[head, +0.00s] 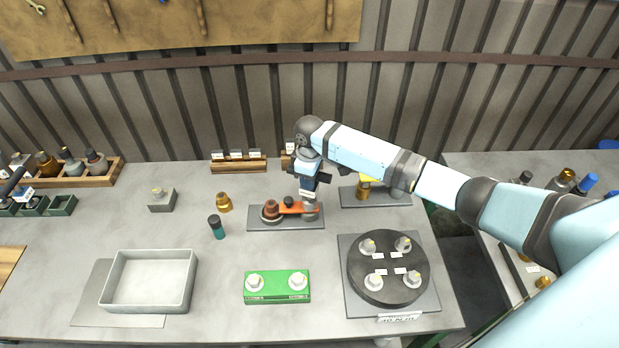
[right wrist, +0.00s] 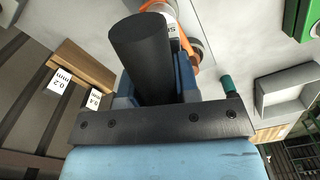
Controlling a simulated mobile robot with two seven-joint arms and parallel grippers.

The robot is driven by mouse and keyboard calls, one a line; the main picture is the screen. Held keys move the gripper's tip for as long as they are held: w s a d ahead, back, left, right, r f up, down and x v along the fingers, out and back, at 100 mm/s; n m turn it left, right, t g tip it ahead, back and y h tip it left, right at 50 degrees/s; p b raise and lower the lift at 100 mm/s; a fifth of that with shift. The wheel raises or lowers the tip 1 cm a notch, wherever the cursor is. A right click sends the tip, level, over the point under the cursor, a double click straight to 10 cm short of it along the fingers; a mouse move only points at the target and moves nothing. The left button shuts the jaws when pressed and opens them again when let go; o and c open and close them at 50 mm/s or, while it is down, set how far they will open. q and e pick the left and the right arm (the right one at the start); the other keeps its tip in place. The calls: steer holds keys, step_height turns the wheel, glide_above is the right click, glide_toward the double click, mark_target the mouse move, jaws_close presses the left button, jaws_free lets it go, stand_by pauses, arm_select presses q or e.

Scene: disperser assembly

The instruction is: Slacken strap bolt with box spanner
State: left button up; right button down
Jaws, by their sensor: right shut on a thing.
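My right gripper (head: 309,192) reaches down over the right part of a dark base plate (head: 257,223) on the bench. In the right wrist view its blue fingers (right wrist: 150,92) are shut around a thick black cylindrical handle (right wrist: 143,55), which looks like the box spanner. An orange strap (head: 298,209) lies on the plate, with a brown round part (head: 271,209) at its left end and a dark knob near its middle. The gripper hides the strap bolt and the spanner's lower end, so I cannot tell whether they touch. My left gripper is out of view.
Behind stands a second plate (head: 350,197) with yellow and grey parts. In front are a green block (head: 277,288) with two knobs and a black disc (head: 389,255) with several knobs. A grey tray (head: 193,279), teal bottle (head: 216,228) and brass piece (head: 224,203) stand left.

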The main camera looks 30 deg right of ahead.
steer(key=shift+n, duration=0.4)
steer(key=shift+m, duration=0.3)
steer(key=shift+w+r, duration=0.1)
steer(key=shift+r, duration=0.05)
steer(key=shift+r, duration=2.4)
